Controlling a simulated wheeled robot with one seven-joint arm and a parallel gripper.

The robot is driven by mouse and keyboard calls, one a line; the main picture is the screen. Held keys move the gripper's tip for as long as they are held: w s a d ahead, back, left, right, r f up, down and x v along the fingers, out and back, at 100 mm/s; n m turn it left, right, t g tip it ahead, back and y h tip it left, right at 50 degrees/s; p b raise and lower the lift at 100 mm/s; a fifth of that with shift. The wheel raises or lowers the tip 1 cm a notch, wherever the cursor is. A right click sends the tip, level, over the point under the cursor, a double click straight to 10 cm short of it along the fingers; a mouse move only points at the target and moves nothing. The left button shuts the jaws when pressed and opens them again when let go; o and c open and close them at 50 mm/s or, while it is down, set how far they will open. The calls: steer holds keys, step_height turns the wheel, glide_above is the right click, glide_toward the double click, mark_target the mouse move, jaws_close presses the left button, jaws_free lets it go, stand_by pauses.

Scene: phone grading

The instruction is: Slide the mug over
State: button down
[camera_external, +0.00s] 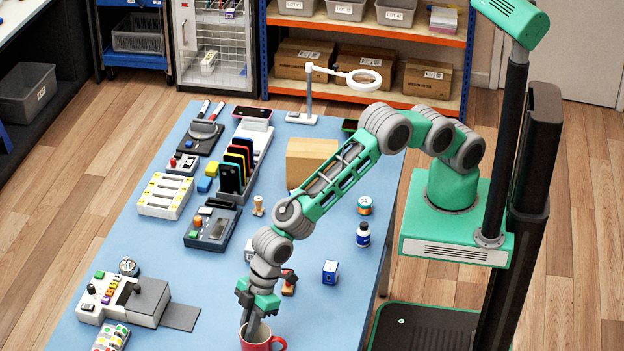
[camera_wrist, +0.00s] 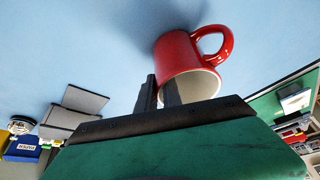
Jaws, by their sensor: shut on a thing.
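The red mug (camera_external: 262,340) with a pale inside is at the front edge of the external view, partly cut off by the frame. Its handle points right. In the wrist view the red mug (camera_wrist: 178,55) shows its side, its handle and its open mouth. My gripper (camera_external: 252,328) reaches down to the mug from above. In the wrist view my gripper (camera_wrist: 160,92) has one dark finger outside the mug and one inside its mouth, shut on the wall. Whether the mug touches the table is hard to tell.
The blue table (camera_external: 330,315) is bare around the mug. A grey and white device (camera_external: 135,298) stands to the left. A cardboard box (camera_external: 308,160) is beyond my arm.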

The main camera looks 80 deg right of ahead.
steer(key=d, duration=1.2)
steer(key=shift+d+f, duration=0.1)
steer(key=c, duration=1.4)
jaws_free()
steer(key=shift+c, duration=0.2)
steer(key=b+v, duration=0.1)
steer(key=v, duration=0.6)
steer(key=shift+r, duration=0.45)
